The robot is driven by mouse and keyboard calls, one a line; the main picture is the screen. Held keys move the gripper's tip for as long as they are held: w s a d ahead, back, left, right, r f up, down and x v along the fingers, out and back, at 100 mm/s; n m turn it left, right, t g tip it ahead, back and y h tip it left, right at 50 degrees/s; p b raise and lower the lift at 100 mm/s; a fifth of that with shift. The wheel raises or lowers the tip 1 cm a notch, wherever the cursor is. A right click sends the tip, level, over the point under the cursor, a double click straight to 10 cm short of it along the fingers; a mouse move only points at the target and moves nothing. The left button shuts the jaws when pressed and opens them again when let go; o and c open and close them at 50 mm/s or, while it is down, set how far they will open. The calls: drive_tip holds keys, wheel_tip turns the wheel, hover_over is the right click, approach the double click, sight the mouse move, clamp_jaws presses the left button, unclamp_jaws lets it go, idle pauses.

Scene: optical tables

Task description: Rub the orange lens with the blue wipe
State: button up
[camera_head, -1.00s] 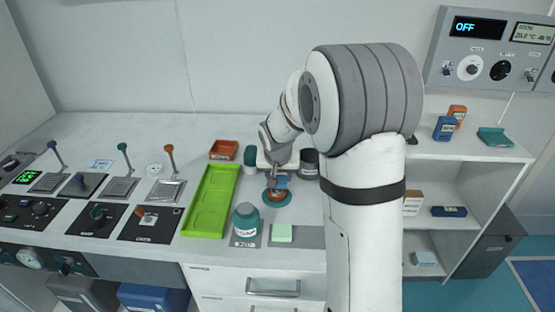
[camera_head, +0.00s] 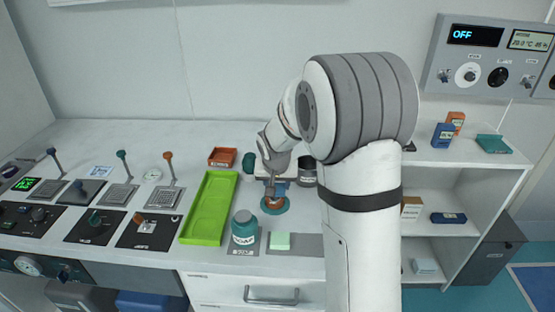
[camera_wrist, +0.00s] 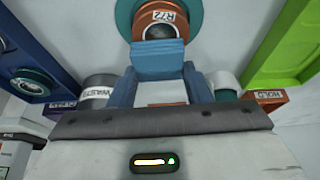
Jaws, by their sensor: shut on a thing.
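The orange lens (camera_head: 274,204), a round piece on a teal disc, stands on the bench below my gripper. In the wrist view the orange lens (camera_wrist: 160,14) is at the top, with an R72 label and a dark round centre. The blue wipe (camera_wrist: 158,58) is held across the tips of my gripper (camera_wrist: 160,72), which is shut on it. The wipe overlaps the near edge of the lens in the wrist view; I cannot tell whether they touch. In the head view my gripper (camera_head: 275,185) is directly over the lens, and the wrist partly hides the wipe.
A green tray (camera_head: 211,207) lies left of the lens. A dark WASTE can (camera_wrist: 95,92) and a blue tray (camera_wrist: 60,88) are near the lens.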

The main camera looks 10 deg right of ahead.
sight(277, 186)
wheel_tip(277, 186, up, 3)
drive_tip(key=shift+s+r+p, duration=0.1)
drive_tip(key=shift+s+p, duration=0.05)
drive_tip(key=shift+p, duration=0.6)
drive_tip(key=shift+r+p, duration=0.4)
drive_tip(key=shift+r, duration=0.15)
drive_tip(key=shift+r+p, duration=0.85)
drive_tip(key=shift+r, duration=0.7)
drive_tip(key=shift+r, duration=0.1)
